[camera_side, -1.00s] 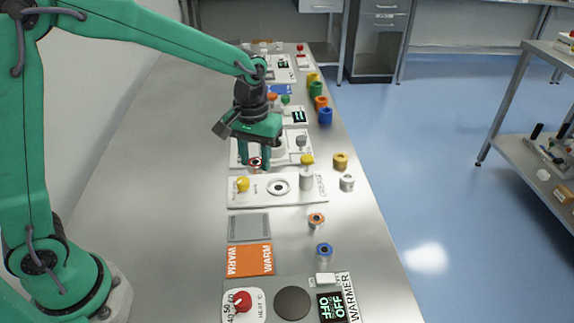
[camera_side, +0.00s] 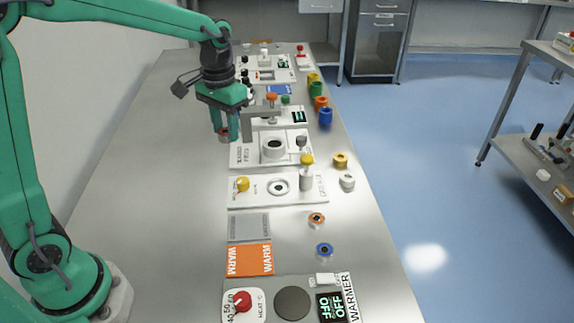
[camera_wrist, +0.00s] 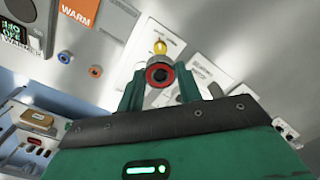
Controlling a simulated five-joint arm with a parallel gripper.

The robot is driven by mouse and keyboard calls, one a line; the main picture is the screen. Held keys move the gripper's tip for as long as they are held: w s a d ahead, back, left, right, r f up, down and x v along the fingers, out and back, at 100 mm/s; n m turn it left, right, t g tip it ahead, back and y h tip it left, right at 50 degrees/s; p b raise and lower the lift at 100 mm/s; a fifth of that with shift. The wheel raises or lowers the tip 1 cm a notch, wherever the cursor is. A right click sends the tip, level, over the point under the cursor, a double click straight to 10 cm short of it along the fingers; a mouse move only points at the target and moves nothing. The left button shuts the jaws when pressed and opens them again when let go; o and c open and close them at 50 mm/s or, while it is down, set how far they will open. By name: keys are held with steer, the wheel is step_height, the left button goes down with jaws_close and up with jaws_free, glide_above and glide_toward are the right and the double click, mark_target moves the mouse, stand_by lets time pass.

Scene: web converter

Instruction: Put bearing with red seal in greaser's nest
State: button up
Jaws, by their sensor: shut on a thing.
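My gripper (camera_side: 227,133) is shut on the bearing with the red seal (camera_side: 223,136). It holds the bearing above the bare bench, left of the white stations. In the wrist view the bearing (camera_wrist: 153,76) shows its red ring and dark bore between the fingers (camera_wrist: 159,82). The greaser (camera_side: 312,196) is a white plate with a yellow knob at left and a yellow-capped post at right. Its round nest (camera_side: 278,187) lies between them and looks empty. My gripper is beyond the greaser and to its left in the side view. The greaser is partly hidden behind the bearing in the wrist view.
A station with a raised ring (camera_side: 273,148) stands just beyond the greaser. An orange-sealed bearing (camera_side: 316,218) and a blue-sealed bearing (camera_side: 324,250) lie at the right. Nearer are a grey pad (camera_side: 249,227), an orange WARM pad (camera_side: 249,260) and a warmer (camera_side: 265,315). The bench's left side is clear.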

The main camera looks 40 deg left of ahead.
steer(key=w+a+f+n, duration=0.7)
steer(key=w+a+n, duration=0.1)
steer(key=n, duration=0.1)
steer(key=shift+w, duration=0.15)
steer(key=shift+a+f, duration=0.15)
glide_above(216, 149)
step_height(216, 149, down, 7)
steer(key=shift+r, duration=0.1)
steer(key=shift+f, duration=2.05)
steer(key=shift+f, duration=0.1)
